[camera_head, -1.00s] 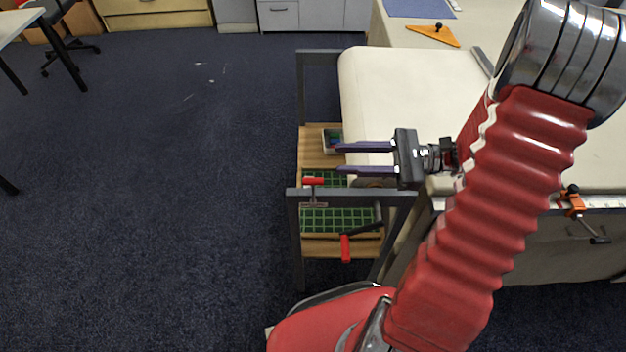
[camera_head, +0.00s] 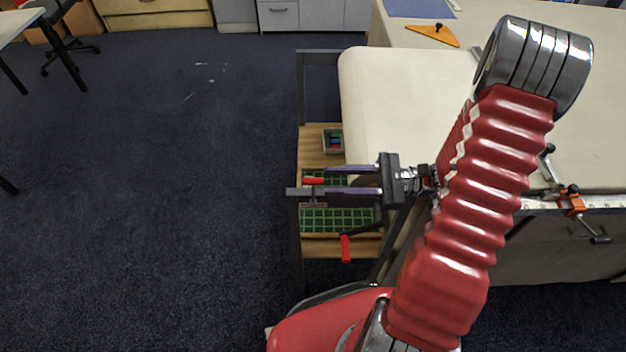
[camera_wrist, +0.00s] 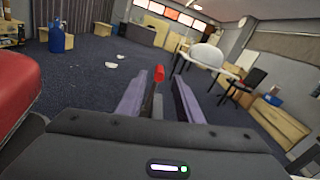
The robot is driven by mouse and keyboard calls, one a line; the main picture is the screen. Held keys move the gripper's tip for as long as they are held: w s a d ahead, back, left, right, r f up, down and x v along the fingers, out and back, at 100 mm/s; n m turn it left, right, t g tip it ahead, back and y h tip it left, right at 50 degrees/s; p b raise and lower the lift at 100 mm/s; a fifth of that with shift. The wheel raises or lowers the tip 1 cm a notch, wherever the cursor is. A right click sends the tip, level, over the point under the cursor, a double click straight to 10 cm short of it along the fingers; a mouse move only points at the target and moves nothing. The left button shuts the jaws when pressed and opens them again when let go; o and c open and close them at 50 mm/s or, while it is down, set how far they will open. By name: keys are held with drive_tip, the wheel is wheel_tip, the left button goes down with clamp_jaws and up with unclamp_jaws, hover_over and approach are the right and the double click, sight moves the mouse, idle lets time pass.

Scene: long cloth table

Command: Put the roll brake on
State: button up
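The roll brake appears to be the small lever with a red grip (camera_head: 313,181) on the dark metal frame at the table's end. In the head view the red grip lies level with the gap between my fingertips, at or just beyond them. My gripper (camera_head: 326,180) is open, its two purple fingers pointing left over the frame bar. In the wrist view the red grip (camera_wrist: 159,74) shows upright between the open fingers (camera_wrist: 157,79), with space on both sides. Contact with either finger is not visible. The lever's lower part is partly hidden in the head view.
A crank with a red handle (camera_head: 346,248) hangs below the frame. A cream cloth roll (camera_head: 385,85) lies behind my gripper. A wooden shelf (camera_head: 312,140) holds green grid trays and a small box (camera_head: 333,141). An orange clamp (camera_head: 573,203) grips the table edge.

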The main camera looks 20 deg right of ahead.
sight(316, 180)
drive_tip(key=shift+x, duration=2.6)
drive_tip(key=shift+c, duration=0.4)
clamp_jaws()
